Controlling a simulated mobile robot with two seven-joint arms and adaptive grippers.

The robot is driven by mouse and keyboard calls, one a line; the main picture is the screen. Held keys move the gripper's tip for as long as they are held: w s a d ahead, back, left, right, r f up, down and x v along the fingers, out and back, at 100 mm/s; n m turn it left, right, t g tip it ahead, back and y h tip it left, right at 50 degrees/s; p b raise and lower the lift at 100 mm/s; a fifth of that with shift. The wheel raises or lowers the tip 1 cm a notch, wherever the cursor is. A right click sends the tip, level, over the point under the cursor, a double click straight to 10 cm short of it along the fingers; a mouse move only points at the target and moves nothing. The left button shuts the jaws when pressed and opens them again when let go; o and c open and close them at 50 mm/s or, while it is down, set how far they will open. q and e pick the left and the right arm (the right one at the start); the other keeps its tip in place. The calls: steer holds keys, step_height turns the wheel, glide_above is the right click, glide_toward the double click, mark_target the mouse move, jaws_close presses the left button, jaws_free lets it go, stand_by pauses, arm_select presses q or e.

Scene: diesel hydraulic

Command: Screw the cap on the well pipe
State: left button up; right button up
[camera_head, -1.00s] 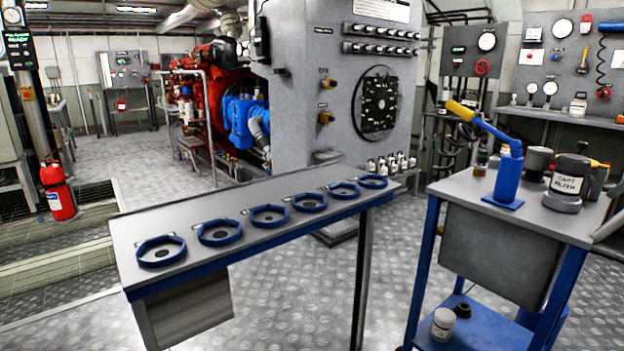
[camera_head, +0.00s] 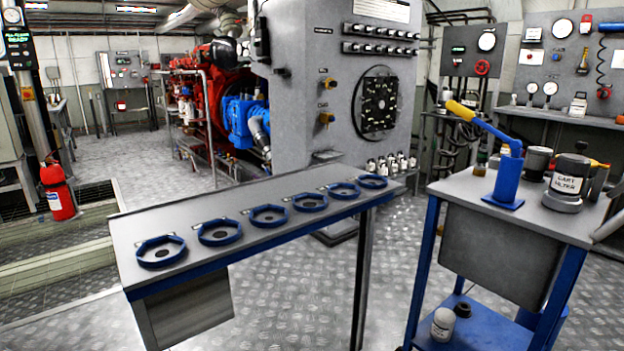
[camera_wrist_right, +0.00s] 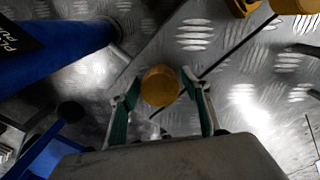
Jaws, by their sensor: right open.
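My right gripper (camera_wrist_right: 160,80) shows in the right wrist view, open, with its two green-padded fingers spread. A round brass-yellow piece (camera_wrist_right: 160,87) appears between the fingertips, with small gaps on both sides. It may be the cap, but I cannot tell for sure, nor how far it lies below the fingertips. A thin dark rod (camera_wrist_right: 230,53) runs diagonally past it. I cannot pick out the well pipe with certainty in either view. Neither gripper shows in the head view, and my left gripper is in no view.
A grey bench (camera_head: 190,273) with several blue rings crosses the middle. On the right, a cart (camera_head: 455,187) carries a blue hand pump (camera_head: 507,178) and a cart filter (camera_head: 567,182). A blue cylinder (camera_wrist_right: 60,48) lies left in the wrist view. A fire extinguisher (camera_head: 58,190) stands far left.

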steer(key=n, duration=0.5)
steer(key=c, duration=0.9)
steer(key=m, duration=0.9)
steer(key=shift+m, duration=0.3)
steer(key=o, duration=0.9)
